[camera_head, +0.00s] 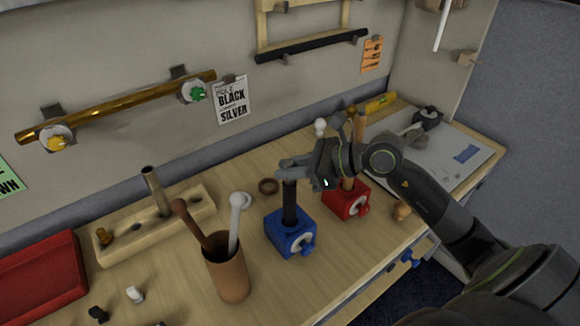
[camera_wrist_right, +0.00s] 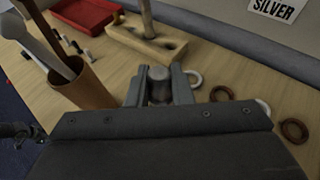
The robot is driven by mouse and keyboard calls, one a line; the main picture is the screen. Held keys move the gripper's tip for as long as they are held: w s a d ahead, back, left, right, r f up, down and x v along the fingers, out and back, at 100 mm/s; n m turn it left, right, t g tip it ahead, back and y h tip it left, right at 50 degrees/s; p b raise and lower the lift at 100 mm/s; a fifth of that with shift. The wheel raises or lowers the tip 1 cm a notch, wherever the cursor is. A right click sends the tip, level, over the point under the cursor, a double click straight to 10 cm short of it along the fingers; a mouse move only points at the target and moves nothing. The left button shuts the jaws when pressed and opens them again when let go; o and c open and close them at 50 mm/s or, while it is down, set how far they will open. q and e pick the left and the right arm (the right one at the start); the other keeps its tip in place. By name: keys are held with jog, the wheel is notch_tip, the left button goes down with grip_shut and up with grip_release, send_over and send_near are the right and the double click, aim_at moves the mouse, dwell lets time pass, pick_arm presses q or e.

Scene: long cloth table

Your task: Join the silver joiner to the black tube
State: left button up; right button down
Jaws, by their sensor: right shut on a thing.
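The black tube (camera_head: 289,209) stands upright in a blue clamp block (camera_head: 288,234) on the table. My right gripper (camera_head: 296,171) is directly over the tube's top end, its fingers reaching in from the right. In the right wrist view, its fingers are shut on the silver joiner (camera_wrist_right: 159,80), a short grey cylinder. The joiner appears in line with the tube, but the fingers hide its lower end, so I cannot tell how far it is seated.
A red clamp block (camera_head: 346,202) stands just right of the blue one. A brown cup (camera_head: 228,270) with sticks is at front left, near a wooden rack (camera_head: 183,226). A wall card (camera_head: 233,100) reads black and silver. Rings lie behind the blue block.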

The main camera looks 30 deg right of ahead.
jog(key=shift+f+b, duration=0.65)
jog(key=shift+f, duration=0.1)
jog(key=c, duration=1.2)
grip_release()
jog(key=shift+s+d+r, duration=0.2)
jog(key=shift+s+d, duration=0.2)
jog(key=shift+d, duration=0.1)
jog(key=p+v, duration=1.2)
jog(key=v, duration=0.4)
jog(key=shift+r, duration=0.2)
